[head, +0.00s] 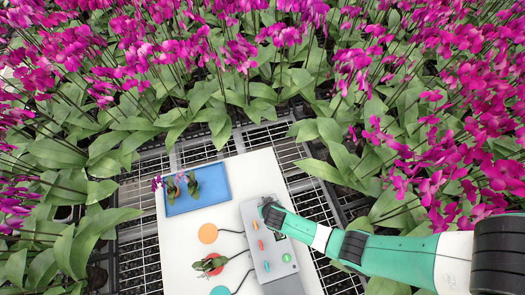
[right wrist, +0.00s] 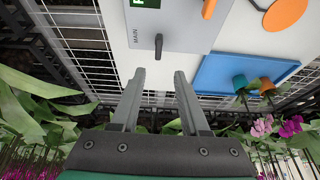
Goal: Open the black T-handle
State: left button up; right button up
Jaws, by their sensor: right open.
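The black T-handle (right wrist: 158,43) sits upright in the picture on a grey control panel (right wrist: 190,32), beside the label "MAIN", in the right wrist view. My right gripper (right wrist: 158,74) is open and empty, its fingertips apart and just below the handle in that view, roughly centred on it. In the head view my right gripper (head: 266,204) is over the top end of the grey panel (head: 251,211) and hides the handle. A green display shows beside the handle. My left gripper is in neither view.
The panel also carries coloured knobs, including a green one (head: 287,257). A white board (head: 180,257) holds a blue tray (head: 215,185) with small plants, an orange disc (head: 208,233) and a teal disc (head: 220,290). Dense magenta orchids (head: 455,75) crowd the surrounding mesh bench.

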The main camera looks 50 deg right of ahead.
jog(key=b+x, duration=0.5)
jog(key=s+b+x, duration=0.1)
jog(key=b+x, duration=0.2)
jog(key=shift+a+f, duration=0.15)
jog(key=shift+w+d+f+b, duration=0.2)
jog(key=shift+w+f+b, duration=0.1)
jog(key=shift+f, duration=0.15)
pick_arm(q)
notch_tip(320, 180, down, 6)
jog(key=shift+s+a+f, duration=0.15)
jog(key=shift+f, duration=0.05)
pick_arm(e)
grip_shut()
